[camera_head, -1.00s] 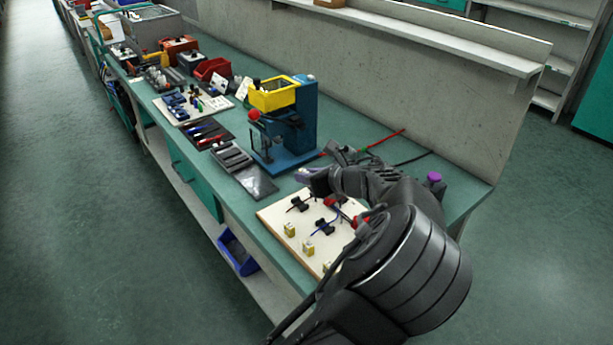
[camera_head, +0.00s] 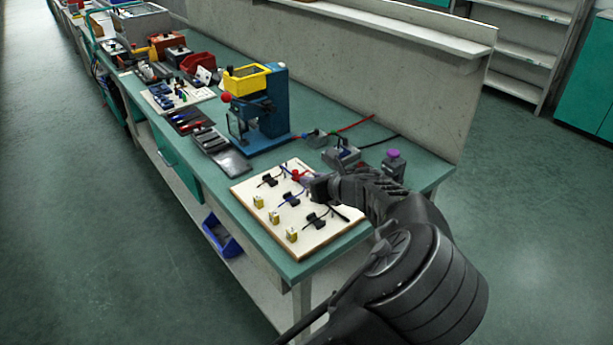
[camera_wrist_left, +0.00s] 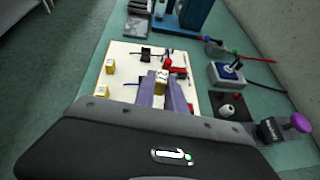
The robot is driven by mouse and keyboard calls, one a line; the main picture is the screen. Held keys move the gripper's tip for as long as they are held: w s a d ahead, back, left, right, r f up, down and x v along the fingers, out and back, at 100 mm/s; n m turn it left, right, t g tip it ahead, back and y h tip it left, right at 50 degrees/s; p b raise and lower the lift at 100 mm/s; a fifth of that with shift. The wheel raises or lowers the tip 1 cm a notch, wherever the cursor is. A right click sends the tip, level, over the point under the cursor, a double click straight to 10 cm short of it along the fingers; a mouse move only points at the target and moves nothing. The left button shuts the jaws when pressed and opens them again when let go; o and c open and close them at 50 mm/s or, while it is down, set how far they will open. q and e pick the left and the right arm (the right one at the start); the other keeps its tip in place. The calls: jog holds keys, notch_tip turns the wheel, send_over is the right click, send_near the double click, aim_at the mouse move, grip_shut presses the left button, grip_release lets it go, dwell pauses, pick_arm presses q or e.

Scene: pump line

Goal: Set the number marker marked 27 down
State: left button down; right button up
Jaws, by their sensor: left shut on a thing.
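My left gripper (camera_head: 312,181) is over the far right part of the pale board (camera_head: 322,241). In the left wrist view its purple fingers (camera_wrist_left: 164,92) are shut on a small yellow number marker (camera_wrist_left: 161,82). The dark print on it is too small to read. Whether the held marker touches the board I cannot tell. Three other yellow markers, (camera_head: 258,201), (camera_head: 274,217) and (camera_head: 291,235), stand along the board's near left edge. Two of them also show in the left wrist view, (camera_wrist_left: 110,67) and (camera_wrist_left: 103,91). My right gripper is not in view.
Black clips with coloured leads (camera_head: 290,200) lie on the board. A blue press with a yellow bin (camera_head: 247,78) stands behind it. A grey box with a lever (camera_head: 341,157) and a purple-topped device (camera_head: 393,165) stand right of the board, near the wall.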

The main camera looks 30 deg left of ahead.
pick_arm(q)
jog(key=w+d+f+m+t+h, duration=0.1)
jog(key=d+m, duration=0.1)
jog(key=d, duration=0.1)
jog(key=w+d+f+m+t+h, duration=0.1)
jog(key=d+m+t+h, duration=0.1)
jog(key=d, duration=0.1)
jog(key=w+d+f+m+t+h, duration=0.1)
jog(key=d+f+m+t+h, duration=0.1)
jog(key=d+m, duration=0.1)
jog(key=shift+d, duration=0.55)
jog(key=d+m+t+h, duration=0.2)
jog(key=d+m+h, duration=0.4)
jog(key=d, duration=0.4)
jog(key=shift+s+d+r, duration=0.35)
jog(key=shift+s+d, duration=0.05)
jog(key=shift+s, duration=0.05)
